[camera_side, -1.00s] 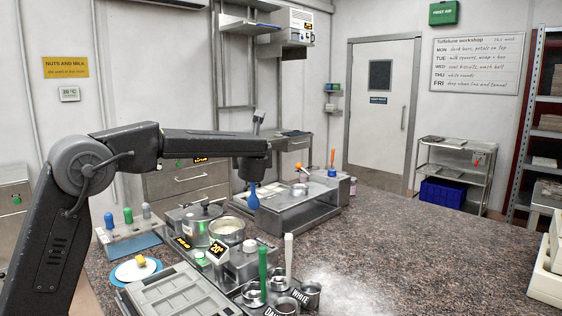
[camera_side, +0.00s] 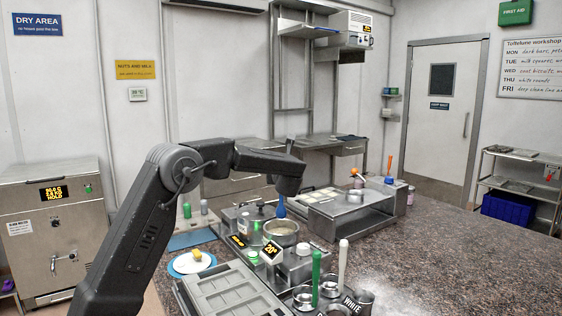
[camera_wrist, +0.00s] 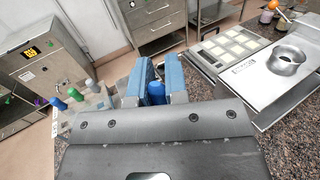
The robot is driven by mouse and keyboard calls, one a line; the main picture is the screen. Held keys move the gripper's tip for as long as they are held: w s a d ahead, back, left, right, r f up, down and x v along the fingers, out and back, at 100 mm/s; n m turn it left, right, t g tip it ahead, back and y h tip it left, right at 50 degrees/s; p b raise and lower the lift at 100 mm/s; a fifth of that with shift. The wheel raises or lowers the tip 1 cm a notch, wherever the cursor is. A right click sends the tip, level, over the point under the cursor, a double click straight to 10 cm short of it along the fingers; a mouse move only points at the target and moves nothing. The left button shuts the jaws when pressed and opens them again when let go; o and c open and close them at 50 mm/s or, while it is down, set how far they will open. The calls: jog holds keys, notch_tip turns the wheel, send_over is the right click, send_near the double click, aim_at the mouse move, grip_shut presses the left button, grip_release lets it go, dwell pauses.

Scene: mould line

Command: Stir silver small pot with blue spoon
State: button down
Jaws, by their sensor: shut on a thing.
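My gripper (camera_side: 283,190) is shut on the blue spoon (camera_side: 281,207), which hangs downward from it. In the wrist view the blue fingers of my gripper (camera_wrist: 160,76) stand on either side of the spoon's blue part (camera_wrist: 156,92). The open silver small pot (camera_side: 281,241) holds pale contents and stands just below the spoon. The spoon's lower end is near the pot's back rim; I cannot tell whether it reaches inside. The pot is not visible in the wrist view.
A lidded pot (camera_side: 258,218) stands close behind to the left. Several small cups with upright green and white handles (camera_side: 316,278) stand in front. A grey mould tray (camera_side: 228,291) lies at the front left. The counter (camera_side: 430,255) is clear at the right.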

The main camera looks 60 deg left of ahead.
aim_at(282, 201)
jog(key=shift+f, duration=5.15)
